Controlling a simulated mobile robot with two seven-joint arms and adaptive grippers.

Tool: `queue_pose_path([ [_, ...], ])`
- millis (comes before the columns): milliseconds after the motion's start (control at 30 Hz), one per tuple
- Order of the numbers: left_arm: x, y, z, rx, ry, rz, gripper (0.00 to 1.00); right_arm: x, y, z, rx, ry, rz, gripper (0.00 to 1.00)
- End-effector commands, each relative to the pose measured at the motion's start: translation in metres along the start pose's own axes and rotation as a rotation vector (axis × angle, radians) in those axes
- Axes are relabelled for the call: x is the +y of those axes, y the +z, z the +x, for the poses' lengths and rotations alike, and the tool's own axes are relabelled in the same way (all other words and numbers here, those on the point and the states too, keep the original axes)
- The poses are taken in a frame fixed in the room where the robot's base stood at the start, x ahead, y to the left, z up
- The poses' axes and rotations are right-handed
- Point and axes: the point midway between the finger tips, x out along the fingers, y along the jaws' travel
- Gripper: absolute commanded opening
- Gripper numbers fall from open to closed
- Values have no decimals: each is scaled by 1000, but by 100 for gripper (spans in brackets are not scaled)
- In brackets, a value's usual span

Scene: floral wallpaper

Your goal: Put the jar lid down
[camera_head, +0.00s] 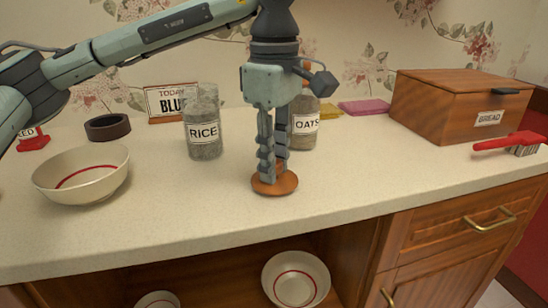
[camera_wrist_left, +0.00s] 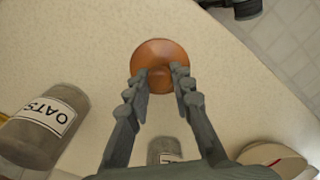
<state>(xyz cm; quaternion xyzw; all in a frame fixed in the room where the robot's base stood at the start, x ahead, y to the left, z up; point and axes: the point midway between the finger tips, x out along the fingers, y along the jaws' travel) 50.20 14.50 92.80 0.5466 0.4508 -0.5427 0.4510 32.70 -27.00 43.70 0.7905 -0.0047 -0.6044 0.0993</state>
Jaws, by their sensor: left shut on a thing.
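The jar lid (camera_head: 284,186) is a round orange-brown wooden disc with a knob on top. It is at the countertop surface near the front edge, below my left gripper (camera_head: 268,178). My left gripper points straight down and is shut on the lid's knob. In the left wrist view the lid (camera_wrist_left: 160,54) shows between the fingertips (camera_wrist_left: 160,76). I cannot tell whether the lid rests fully on the counter or hangs just above it.
The RICE jar (camera_head: 204,135) stands left of the gripper, the OATS jar (camera_head: 304,128) just behind it. A bowl (camera_head: 82,187) and dark ring (camera_head: 107,127) are left. The bread box (camera_head: 440,105) and red brush (camera_head: 505,144) are right. Counter (camera_head: 380,170) right of the lid is clear.

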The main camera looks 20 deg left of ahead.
Motion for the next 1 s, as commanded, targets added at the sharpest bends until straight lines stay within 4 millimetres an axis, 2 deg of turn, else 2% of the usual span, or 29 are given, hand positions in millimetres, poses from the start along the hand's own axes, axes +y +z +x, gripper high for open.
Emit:
queue_pose_path([
  [367,0,0,3,0,1,0,0,0,0,0,-3,1,0,40],
  [400,0,0,2,0,1,0,27,0,-2,-3,1,1,0,40],
  [533,0,0,2,0,1,0,43,0,-5,-6,10,1,0,40],
  [900,0,0,-2,0,1,0,43,0,-7,-9,14,1,1,40],
  [1000,1,0,-13,1,4,0,43,-1,1,4,-5,-2,0,40],
])
